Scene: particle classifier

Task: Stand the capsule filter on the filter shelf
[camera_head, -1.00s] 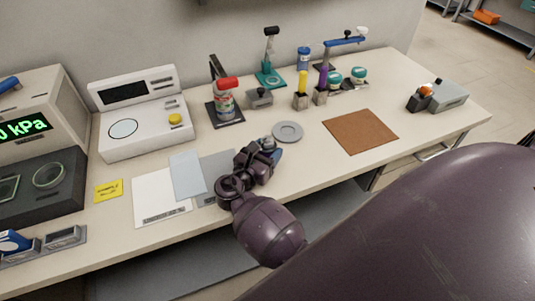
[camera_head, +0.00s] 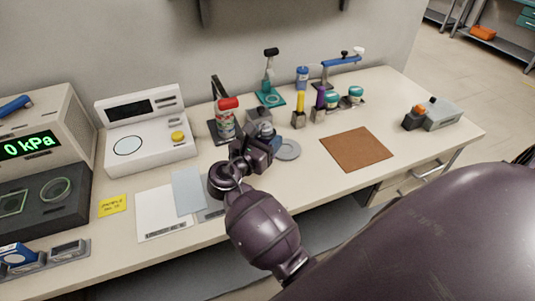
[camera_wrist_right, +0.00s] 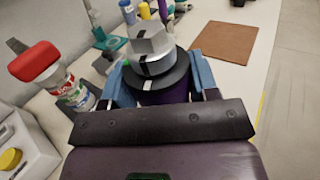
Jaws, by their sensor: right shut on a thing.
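My right gripper (camera_head: 264,138) is over the bench in the head view, left of the round grey disc. In the right wrist view its blue fingers (camera_wrist_right: 160,85) are shut on a round grey-and-black thing with a stepped silver top, which I take to be the capsule filter (camera_wrist_right: 152,52). It looks roughly upright between the fingers; its lower part is hidden by the gripper. In the head view only its small grey top (camera_head: 266,129) shows. The filter shelf is not clearly in view; only dark bracket ends (camera_head: 205,14) show on the wall at the top. My left gripper is not in view.
A red-capped bottle (camera_head: 226,120) stands on a dark stand close behind the gripper. The grey disc (camera_head: 287,149) and a brown mat (camera_head: 356,149) lie to the right. A white scale (camera_head: 148,135) stands left. Teal and blue apparatus stand at the back.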

